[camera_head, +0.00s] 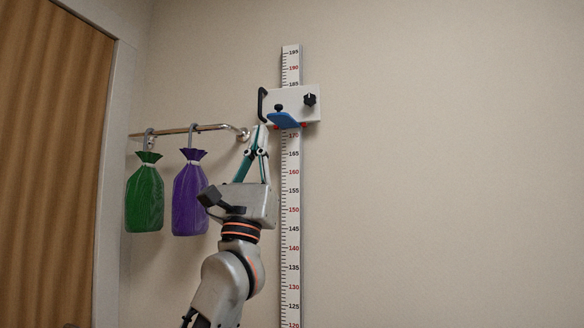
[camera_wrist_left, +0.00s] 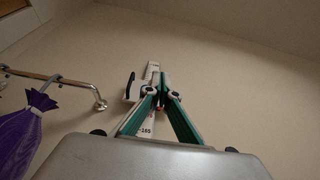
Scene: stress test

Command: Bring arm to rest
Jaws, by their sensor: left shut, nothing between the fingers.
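My left arm reaches up from the bottom in the head view. Its left gripper (camera_head: 259,130) is shut and empty, pointing up just below and left of the slider block on the wall scale. The gripper also shows in the left wrist view (camera_wrist_left: 161,76). The white slider block (camera_head: 300,108) has a black handle, a black knob and a blue plate (camera_head: 284,120) at its lower edge. In the head view the fingertips are close to the blue plate; I cannot tell if they touch. My right gripper is in neither view.
A vertical measuring scale (camera_head: 291,215) runs down the wall. A metal rail (camera_head: 175,131) left of the gripper carries a green bag (camera_head: 144,197) and a purple bag (camera_head: 188,198) on hooks. A brown curtain or door (camera_head: 50,160) is at far left. The wall at right is clear.

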